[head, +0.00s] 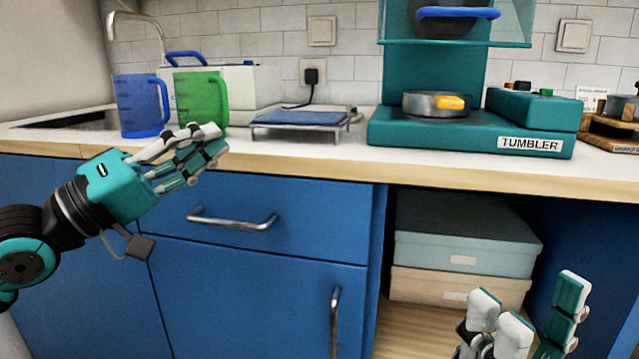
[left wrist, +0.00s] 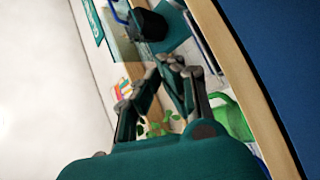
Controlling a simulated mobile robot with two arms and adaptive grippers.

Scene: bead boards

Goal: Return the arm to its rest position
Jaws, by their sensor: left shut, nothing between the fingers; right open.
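My left gripper (head: 213,142) is teal, white and dark grey. In the head view it reaches in from the left, in front of the counter's edge, and overlaps the base of the green jug in the picture. It is shut and empty. Its fingers also show in the left wrist view (left wrist: 170,88), with the counter edge to their right. My right gripper (head: 527,305) is at the bottom right of the head view, low in front of the open shelf space. It is open and empty, and its wrist is cut off by the frame.
A blue jug (head: 141,105) and a green jug (head: 203,97) stand on the counter (head: 300,151) behind my left gripper. A teal tumbler machine (head: 470,132) stands further right. Drawer and door handles (head: 232,222) stick out below. Boxes (head: 465,250) fill part of the open shelf.

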